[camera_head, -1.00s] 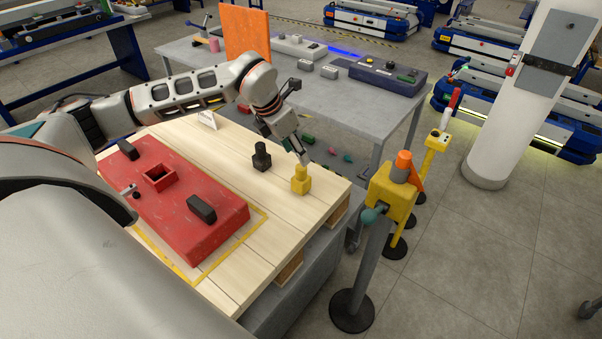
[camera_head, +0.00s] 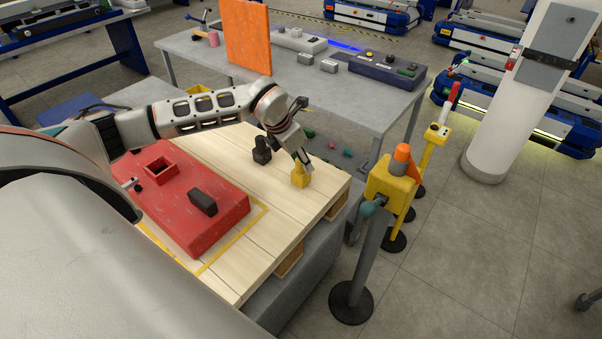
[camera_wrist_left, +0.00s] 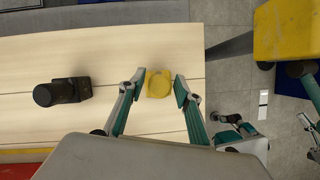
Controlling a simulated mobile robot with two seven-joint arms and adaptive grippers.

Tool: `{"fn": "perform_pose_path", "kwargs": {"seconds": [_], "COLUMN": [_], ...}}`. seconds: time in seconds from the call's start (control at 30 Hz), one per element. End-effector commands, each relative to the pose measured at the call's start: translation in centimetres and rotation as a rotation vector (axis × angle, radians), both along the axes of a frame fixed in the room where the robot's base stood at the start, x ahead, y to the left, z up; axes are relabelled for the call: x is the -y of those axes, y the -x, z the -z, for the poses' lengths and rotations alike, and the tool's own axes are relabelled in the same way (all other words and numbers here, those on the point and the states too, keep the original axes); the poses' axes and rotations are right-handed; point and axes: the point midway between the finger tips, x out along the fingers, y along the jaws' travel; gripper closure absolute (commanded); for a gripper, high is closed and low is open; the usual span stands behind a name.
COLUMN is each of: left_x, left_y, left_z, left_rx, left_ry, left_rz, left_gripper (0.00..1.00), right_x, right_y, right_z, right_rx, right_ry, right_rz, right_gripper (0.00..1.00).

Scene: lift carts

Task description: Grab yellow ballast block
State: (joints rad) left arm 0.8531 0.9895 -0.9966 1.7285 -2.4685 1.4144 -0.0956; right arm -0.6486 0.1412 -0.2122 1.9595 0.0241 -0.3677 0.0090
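The yellow ballast block (camera_head: 299,178) stands upright near the right edge of the wooden pallet top (camera_head: 262,208). My left gripper (camera_head: 303,158) is at its top, pointing down. In the left wrist view the open fingers of the left gripper (camera_wrist_left: 158,85) stand on either side of the yellow block (camera_wrist_left: 158,88), with a gap showing on each side. Whether the fingertips are level with its top or above it is hard to tell. A black block (camera_head: 262,151) of similar shape stands to its left. My right gripper is not in view.
A red slab (camera_head: 182,205) with a black block (camera_head: 203,201) on it covers the pallet's left part. A yellow post box (camera_head: 390,190) stands just right of the pallet. A grey table (camera_head: 335,92) with devices and an orange panel (camera_head: 247,40) stands behind.

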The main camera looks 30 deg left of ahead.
Motion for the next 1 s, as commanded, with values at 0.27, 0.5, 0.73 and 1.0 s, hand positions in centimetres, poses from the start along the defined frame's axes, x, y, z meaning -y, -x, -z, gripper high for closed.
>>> {"fn": "perform_pose_path", "kwargs": {"seconds": [0.27,0.5,0.73,1.0], "left_x": [0.0,0.0,0.0,0.0], "left_y": [-0.1,-0.1,-0.2,-0.2], "left_z": [-0.2,-0.3,-1.9,-7.5], "left_rx": [0.003,0.003,0.005,0.009], "left_ry": [0.001,0.001,0.000,0.001], "left_rz": [0.000,0.000,0.001,0.000], "left_gripper": [1.00,1.00,1.00,1.00], "right_x": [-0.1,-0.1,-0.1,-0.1], "right_y": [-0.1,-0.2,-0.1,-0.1], "right_z": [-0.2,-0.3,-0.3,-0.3], "right_rx": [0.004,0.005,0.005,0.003], "right_ry": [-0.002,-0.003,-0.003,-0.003], "right_rz": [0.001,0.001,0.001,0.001], "right_gripper": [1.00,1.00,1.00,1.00]}}
